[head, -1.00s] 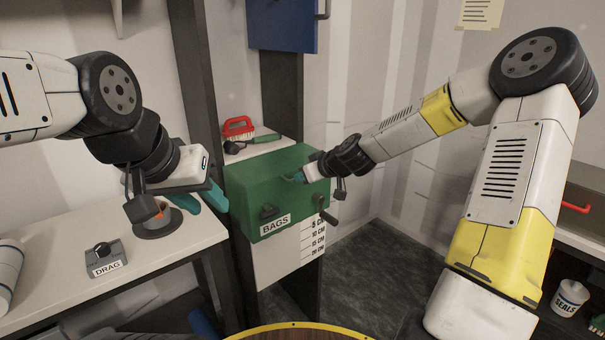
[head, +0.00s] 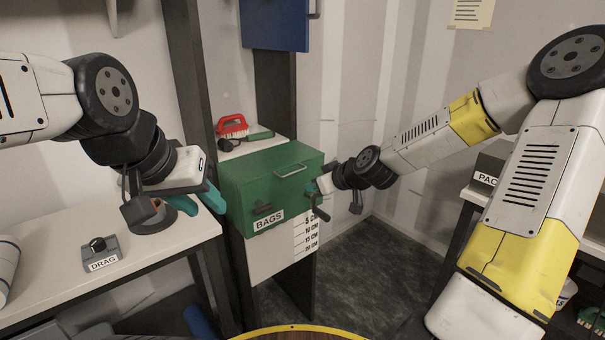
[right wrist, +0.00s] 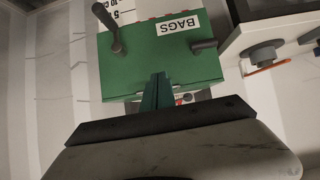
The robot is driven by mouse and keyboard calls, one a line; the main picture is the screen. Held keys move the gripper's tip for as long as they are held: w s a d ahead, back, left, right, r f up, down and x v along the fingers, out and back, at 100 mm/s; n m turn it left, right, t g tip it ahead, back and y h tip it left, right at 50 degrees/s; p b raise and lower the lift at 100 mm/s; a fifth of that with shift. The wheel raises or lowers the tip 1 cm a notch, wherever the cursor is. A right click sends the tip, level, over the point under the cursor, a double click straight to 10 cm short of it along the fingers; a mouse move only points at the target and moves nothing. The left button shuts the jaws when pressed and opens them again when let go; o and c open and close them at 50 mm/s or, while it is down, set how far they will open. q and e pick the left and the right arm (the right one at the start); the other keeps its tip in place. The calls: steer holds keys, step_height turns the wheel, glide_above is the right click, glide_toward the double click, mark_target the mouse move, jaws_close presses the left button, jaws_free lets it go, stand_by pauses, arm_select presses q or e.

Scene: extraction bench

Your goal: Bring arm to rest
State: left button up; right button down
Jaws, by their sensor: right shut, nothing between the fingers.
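My right gripper (head: 311,188) is beside the right end of the green box labelled BAGS (head: 240,193) in the head view. In the right wrist view its teal fingers (right wrist: 157,92) are together with nothing between them, and they overlap the edge of the green box (right wrist: 180,65). I cannot tell whether they touch it. My left gripper (head: 197,201) is over the white bench at the left, with its teal fingers apart and nothing seen between them.
A lever (head: 320,210) sticks out at the box's right end. The DRAG control (head: 101,254) stands on the left bench (head: 55,240). Dark floor (head: 350,265) lies open right of the box.

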steer(key=s+d+r+m+g+h, duration=0.1)
steer(key=s+d+r+m, duration=0.1)
steer(key=s+r, duration=0.3)
steer(key=s+d+r+m+g+h, duration=0.1)
steer(key=s+d+r+m, duration=0.1)
steer(key=s, duration=1.2)
steer(key=s+d+r+m+h, duration=0.2)
steer(key=s+d+r, duration=0.1)
steer(key=s+r, duration=0.4)
steer(key=s, duration=0.2)
steer(key=shift+s+d+r+m+g, duration=0.15)
steer(key=shift+s+r+m+g, duration=0.15)
steer(key=shift+s+m+g, duration=0.1)
